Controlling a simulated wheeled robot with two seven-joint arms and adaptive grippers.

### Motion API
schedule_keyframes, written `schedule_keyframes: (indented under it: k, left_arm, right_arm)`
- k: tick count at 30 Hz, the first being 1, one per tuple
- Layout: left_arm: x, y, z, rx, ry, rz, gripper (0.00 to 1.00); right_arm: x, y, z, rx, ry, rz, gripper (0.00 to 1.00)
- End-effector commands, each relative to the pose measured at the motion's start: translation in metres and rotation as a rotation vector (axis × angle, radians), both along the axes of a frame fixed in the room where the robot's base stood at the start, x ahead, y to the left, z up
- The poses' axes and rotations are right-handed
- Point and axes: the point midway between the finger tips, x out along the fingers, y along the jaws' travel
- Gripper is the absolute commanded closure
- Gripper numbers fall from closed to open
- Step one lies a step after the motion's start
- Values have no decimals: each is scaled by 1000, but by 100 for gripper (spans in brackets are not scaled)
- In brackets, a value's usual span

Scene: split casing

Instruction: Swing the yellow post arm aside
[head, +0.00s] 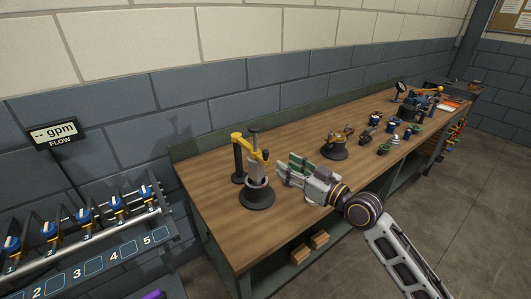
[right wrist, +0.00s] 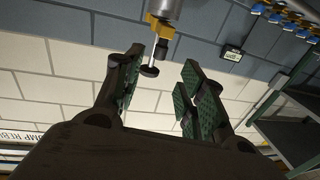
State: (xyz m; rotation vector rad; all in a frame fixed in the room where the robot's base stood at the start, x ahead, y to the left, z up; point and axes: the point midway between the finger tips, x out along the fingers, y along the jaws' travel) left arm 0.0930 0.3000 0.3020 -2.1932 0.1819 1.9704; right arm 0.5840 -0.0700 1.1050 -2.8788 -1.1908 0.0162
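The yellow post arm (head: 253,147) stands on the left end of the workbench, beside and over a grey cylinder (head: 257,172) on a round black base (head: 257,197). A dark vertical spindle rises through the arm's free end. In the right wrist view a yellow part of it (right wrist: 157,27) shows at the top, with a dark round-ended piece below. My right gripper (head: 283,172) is just right of the cylinder, apart from it as far as I can see. Its green-padded fingers are spread and empty in the right wrist view (right wrist: 160,82). My left gripper is not in view.
A dark round stand with brassy parts (head: 335,148) sits right of my gripper. Several small blue and green parts lie farther along the workbench (head: 215,225). A numbered rack (head: 90,245) and a flow display (head: 53,133) are at the left. The bench's front left corner is clear.

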Motion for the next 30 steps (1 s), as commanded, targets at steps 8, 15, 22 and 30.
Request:
schedule_keyframes:
  k: [8, 15, 22, 30]
  left_arm:
    - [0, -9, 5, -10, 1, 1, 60]
    - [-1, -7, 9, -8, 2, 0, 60]
    - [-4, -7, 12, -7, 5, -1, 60]
    - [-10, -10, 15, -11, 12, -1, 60]
  right_arm:
    - [17, 17, 1, 1, -1, 0, 60]
    - [31, 32, 1, 1, -1, 0, 60]
    - [46, 46, 1, 1, 0, 0, 60]
    - [63, 63, 1, 0, 0, 0, 60]
